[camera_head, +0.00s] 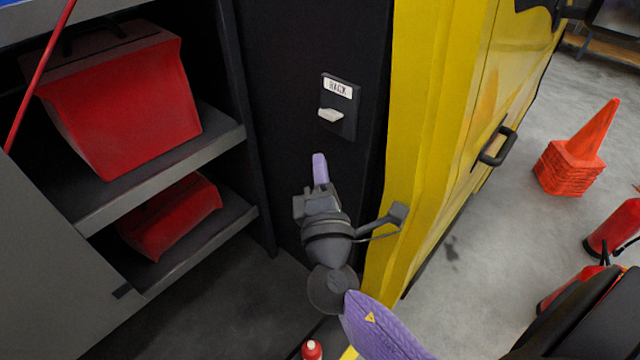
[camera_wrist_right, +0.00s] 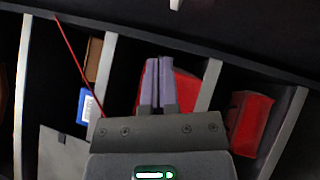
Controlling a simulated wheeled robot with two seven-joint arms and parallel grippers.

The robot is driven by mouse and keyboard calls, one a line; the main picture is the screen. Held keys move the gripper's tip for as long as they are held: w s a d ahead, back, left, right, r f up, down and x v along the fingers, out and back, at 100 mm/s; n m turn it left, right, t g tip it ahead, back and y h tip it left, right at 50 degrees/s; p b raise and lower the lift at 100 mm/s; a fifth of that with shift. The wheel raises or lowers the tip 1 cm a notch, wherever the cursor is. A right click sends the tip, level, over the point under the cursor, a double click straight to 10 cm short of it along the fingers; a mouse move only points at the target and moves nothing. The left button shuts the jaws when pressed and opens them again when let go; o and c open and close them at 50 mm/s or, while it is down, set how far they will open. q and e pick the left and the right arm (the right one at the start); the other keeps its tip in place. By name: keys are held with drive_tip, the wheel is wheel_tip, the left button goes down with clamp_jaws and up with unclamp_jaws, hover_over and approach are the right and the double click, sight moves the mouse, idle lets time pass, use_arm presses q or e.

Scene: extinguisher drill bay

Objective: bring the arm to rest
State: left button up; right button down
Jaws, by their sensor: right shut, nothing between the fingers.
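My right gripper (camera_head: 320,168) is in the middle of the head view, in front of a dark panel and just below a small switch plate. Its purple fingers are together with nothing between them; they also show shut in the right wrist view (camera_wrist_right: 157,85). The switch plate (camera_head: 350,117) carries a label, and a light lever (camera_head: 330,115) sticks out of it. The fingertips are apart from the lever in the picture. My left gripper is not in view.
Shelves (camera_head: 165,180) with a large red case (camera_head: 125,105) and a smaller red case (camera_head: 170,215) stand at left. A yellow door (camera_head: 440,130) with a black handle (camera_head: 497,147) is close at right. Orange cones (camera_head: 572,160) and red extinguishers (camera_head: 612,228) stand on the floor.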

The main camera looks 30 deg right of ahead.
drive_tip(key=shift+v, duration=0.95)
drive_tip(key=shift+a+r, duration=0.1)
drive_tip(key=shift+r, duration=0.05)
